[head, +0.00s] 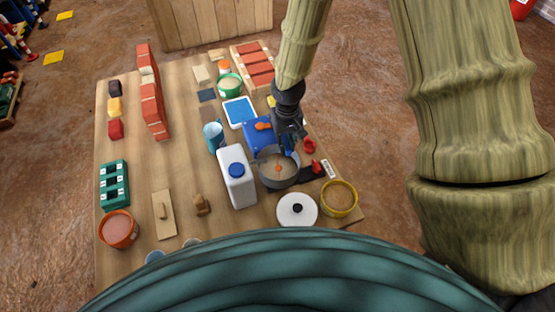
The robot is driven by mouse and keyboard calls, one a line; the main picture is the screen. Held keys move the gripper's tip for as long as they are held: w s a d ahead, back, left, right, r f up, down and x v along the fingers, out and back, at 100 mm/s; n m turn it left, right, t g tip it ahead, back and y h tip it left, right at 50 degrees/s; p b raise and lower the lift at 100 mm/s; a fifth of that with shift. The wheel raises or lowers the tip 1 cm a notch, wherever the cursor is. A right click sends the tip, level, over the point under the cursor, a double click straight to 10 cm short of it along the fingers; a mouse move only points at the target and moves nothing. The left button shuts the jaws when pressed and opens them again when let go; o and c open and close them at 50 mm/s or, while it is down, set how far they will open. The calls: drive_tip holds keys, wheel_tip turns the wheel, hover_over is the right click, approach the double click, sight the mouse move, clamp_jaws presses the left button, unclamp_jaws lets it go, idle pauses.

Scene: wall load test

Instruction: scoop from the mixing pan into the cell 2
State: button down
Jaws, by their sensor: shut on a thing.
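The mixing pan (263,178) is a dark round pan with pale beige mix in it, right of the table's middle. My gripper (288,148) is over the pan's far rim, pointing down. It is shut on a tool, likely the scoop, which is mostly hidden by the fingers. A small orange spot (278,168) shows in the pan's mix; I cannot tell whether it is part of that tool. A green block with a row of dark cells (115,184) stands at the table's left side. The cell numbers are too small to read.
A tall brick wall (152,92) stands behind the green block.

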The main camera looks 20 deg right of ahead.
drive_tip(key=shift+s+a+f, duration=0.1)
drive_tip(key=shift+s+f, duration=0.05)
drive_tip(key=shift+f, duration=0.5)
drive_tip(key=shift+r, duration=0.1)
drive_tip(key=shift+r+p, duration=0.55)
drive_tip(key=shift+p, duration=0.15)
drive_tip(key=shift+w+r, duration=0.15)
drive_tip(key=shift+w, duration=0.2)
